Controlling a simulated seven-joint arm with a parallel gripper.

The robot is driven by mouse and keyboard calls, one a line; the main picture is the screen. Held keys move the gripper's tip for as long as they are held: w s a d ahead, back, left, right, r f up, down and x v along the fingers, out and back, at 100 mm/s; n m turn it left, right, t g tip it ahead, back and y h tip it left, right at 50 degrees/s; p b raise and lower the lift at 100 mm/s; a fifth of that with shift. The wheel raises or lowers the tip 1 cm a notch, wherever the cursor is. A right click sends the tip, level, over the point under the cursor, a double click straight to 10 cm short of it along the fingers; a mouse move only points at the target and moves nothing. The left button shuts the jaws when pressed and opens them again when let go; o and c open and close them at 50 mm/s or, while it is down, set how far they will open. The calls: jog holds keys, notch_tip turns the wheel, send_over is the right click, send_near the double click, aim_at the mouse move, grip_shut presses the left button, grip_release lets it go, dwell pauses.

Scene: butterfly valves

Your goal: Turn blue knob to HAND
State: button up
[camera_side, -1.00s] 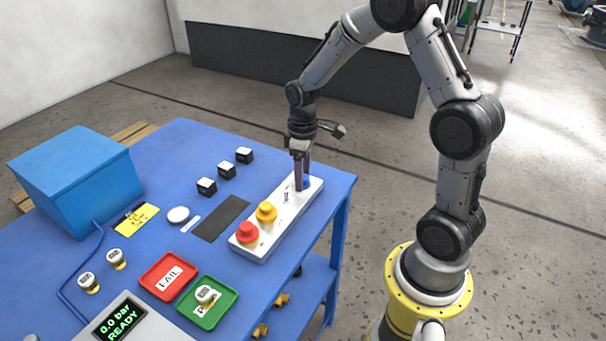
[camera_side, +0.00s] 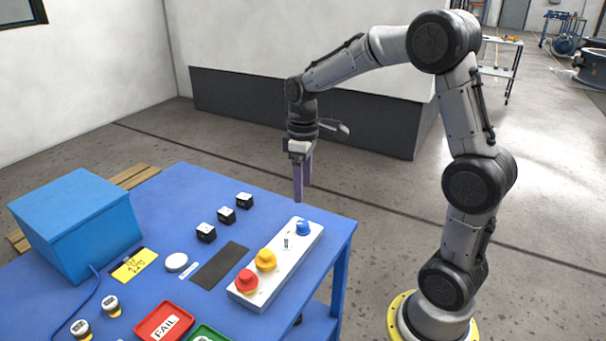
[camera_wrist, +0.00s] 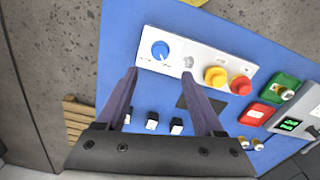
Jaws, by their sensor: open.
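The blue knob (camera_side: 303,227) stands at the far end of a white control panel (camera_side: 262,285). In the wrist view the blue knob (camera_wrist: 160,50) shows a pale pointer line on its top and small labels around it, too small to read, so I cannot tell which label it points at. My gripper (camera_side: 301,198) hangs above the panel's far end, pointing down and clear of the knob. In the wrist view my gripper (camera_wrist: 159,73) has its two purple fingers apart with nothing between them, and the knob lies just beyond the fingertips.
A small toggle switch (camera_side: 286,243), a yellow button (camera_side: 265,260) and a red button (camera_side: 247,281) share the panel. Several black blocks with white tops, one of them here (camera_side: 206,232), stand to the left. A blue box (camera_side: 75,225) is at the table's far left.

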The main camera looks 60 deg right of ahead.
jog(key=shift+r, duration=1.35)
jog(key=s+a+r+n+t, duration=0.1)
jog(key=s+a+r+t, duration=0.2)
jog(key=s+a+r, duration=0.55)
jog(key=s+a+f+m+t, duration=0.2)
jog(key=s+f+m, duration=0.1)
jog(key=s, duration=0.7)
jog(key=shift+a+f+t, duration=0.3)
jog(key=shift+a+f, duration=0.05)
jog(key=shift+f, duration=0.4)
